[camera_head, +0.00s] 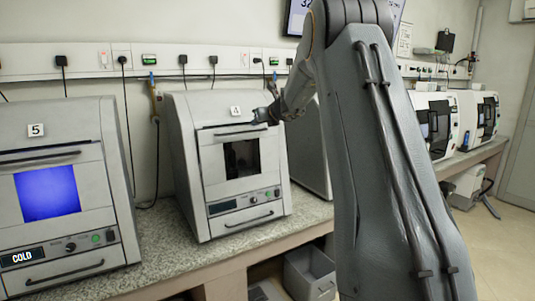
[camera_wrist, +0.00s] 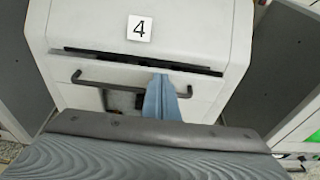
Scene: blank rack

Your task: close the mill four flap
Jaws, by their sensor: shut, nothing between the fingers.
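Mill four (camera_head: 184,150) is a pale grey box in the middle of the head view, with a "4" label (camera_head: 235,111). Its front flap (camera_head: 213,165) has a dark window and stands upright or nearly so. In the wrist view, a dark gap shows above the flap (camera_wrist: 75,72); I cannot tell whether the flap is fully flush. A dark bar handle (camera_wrist: 100,84) crosses the flap below the gap. My gripper (camera_head: 262,117) is at the mill's upper right front. In the wrist view, its blue-grey fingers (camera_wrist: 161,80) are shut and overlap the handle; contact is unclear.
Mill five (camera_head: 60,125), with a lit blue window, stands to the left on the speckled counter (camera_head: 160,240). Another grey machine (camera_head: 307,150) stands close on the right, partly behind my arm. Cables and sockets line the wall. White machines (camera_head: 435,115) stand farther right.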

